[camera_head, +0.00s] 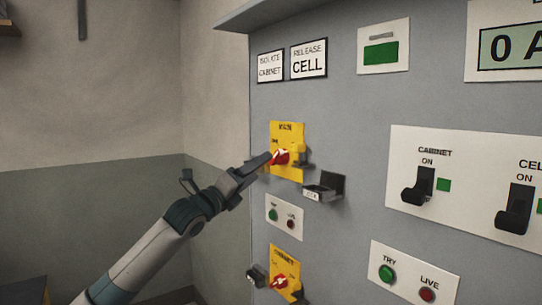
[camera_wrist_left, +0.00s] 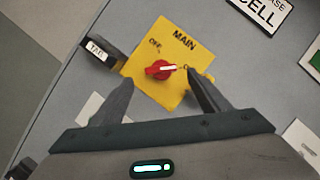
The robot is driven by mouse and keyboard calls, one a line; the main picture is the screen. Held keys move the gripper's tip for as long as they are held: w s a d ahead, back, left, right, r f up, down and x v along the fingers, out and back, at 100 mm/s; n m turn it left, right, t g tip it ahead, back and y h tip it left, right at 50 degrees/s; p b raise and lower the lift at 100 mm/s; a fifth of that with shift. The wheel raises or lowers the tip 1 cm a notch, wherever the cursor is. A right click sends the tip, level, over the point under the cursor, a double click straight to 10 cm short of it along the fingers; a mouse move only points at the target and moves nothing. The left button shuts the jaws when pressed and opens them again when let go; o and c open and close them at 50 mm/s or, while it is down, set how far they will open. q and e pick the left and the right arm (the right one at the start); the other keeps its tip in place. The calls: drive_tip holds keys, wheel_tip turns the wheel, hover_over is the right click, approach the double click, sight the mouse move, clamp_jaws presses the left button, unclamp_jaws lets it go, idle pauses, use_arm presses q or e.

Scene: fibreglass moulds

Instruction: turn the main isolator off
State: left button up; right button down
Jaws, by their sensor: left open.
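The main isolator is a yellow plate (camera_head: 289,129) marked MAIN on the grey panel, with a red rotary knob (camera_head: 280,157). In the left wrist view the yellow plate (camera_wrist_left: 163,94) shows OFF at upper left and ON at right. The red knob (camera_wrist_left: 158,70) has a white pointer aimed right, toward ON, which a finger partly covers. My left gripper (camera_head: 268,161) is at the knob in the head view. In the left wrist view the open left gripper (camera_wrist_left: 160,78) has a finger on each side of the knob; contact cannot be told. My right gripper is out of view.
A dark bracket with a small label (camera_head: 325,188) juts out right of and below the plate. A black TAG holder (camera_wrist_left: 98,50) is left of the plate in the wrist view. A second yellow isolator (camera_head: 284,258) sits below; black switches (camera_head: 418,186) are to the right.

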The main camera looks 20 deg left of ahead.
sight(279, 157)
use_arm(q)
drive_tip(key=p+x, duration=0.2)
drive_tip(key=x, duration=0.5)
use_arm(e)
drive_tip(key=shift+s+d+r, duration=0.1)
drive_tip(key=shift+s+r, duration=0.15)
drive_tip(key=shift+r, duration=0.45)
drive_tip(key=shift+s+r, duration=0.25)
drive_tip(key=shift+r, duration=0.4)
use_arm(q)
drive_tip(key=shift+w, duration=0.1)
drive_tip(key=c, duration=1)
